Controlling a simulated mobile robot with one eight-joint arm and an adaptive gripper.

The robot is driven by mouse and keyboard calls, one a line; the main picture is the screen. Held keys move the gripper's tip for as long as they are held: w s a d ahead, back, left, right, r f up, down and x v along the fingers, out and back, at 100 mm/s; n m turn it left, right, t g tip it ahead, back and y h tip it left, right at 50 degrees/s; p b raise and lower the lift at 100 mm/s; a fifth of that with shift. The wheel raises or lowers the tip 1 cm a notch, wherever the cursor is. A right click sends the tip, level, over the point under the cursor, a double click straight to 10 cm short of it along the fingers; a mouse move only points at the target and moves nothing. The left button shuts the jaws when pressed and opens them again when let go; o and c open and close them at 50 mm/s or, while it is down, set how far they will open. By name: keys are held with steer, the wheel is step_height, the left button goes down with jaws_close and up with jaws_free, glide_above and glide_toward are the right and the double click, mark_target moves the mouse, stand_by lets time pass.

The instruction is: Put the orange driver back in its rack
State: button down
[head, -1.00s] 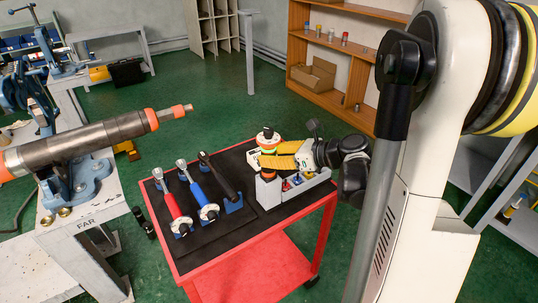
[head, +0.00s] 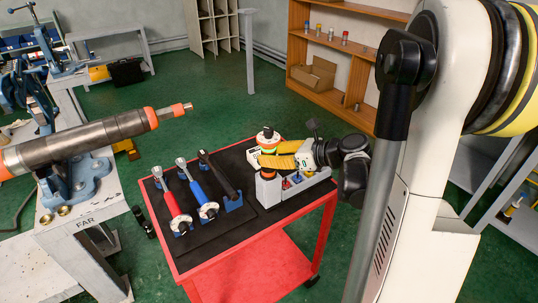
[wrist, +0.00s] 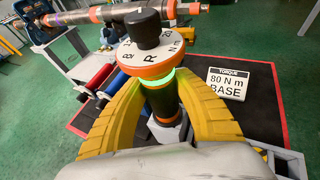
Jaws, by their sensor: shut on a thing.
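My gripper (wrist: 160,105) is shut on the orange driver (wrist: 146,55). The driver has a dial with a white numbered face, an orange rim and a black knob, above a dark shaft. It stands roughly upright between the yellow fingers in the wrist view. In the head view the driver (head: 267,137) shows above the far part of the red cart, beside my gripper (head: 275,154). A grey rack (head: 283,197) with small coloured items stands on the cart, just in front of the gripper.
A red-handled wrench (head: 172,204), a blue-handled wrench (head: 196,189) and a black tool (head: 221,178) lie left on the cart (head: 253,270). A torque sign (wrist: 228,83) stands right of the driver. A pipe (head: 85,140) in a vise overhangs the left bench.

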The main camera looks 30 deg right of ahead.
stand_by(0.3)
steer(key=c, duration=0.9)
jaws_free()
steer(key=shift+f, duration=0.1)
steer(key=v, duration=1.2)
